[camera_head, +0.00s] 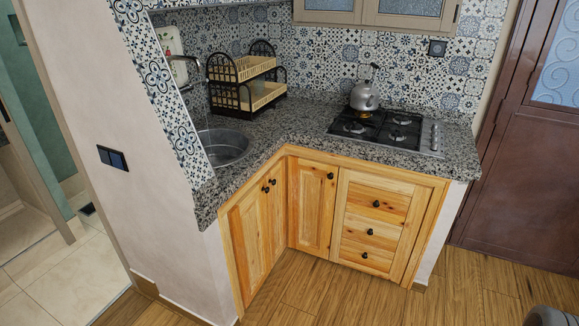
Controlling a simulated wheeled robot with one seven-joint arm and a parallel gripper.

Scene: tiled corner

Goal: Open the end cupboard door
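Wooden cupboards stand under an L-shaped granite counter. The left run has a door nearest its left end (246,240) and a second door (275,205) beside it, with dark round knobs (266,188) close together near their meeting edges. Another door (313,208) with a knob (330,176) at its upper right is just right of the inner corner. All these doors look shut. The view does not settle which one is the end cupboard door.
Drawers (372,222) stand right of the corner door, below a gas hob (385,130) with a kettle (364,97). A sink (222,146) and dish rack (248,85) are on the counter. Wooden floor (350,300) before the cupboards is clear. A wall (130,190) borders the left end.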

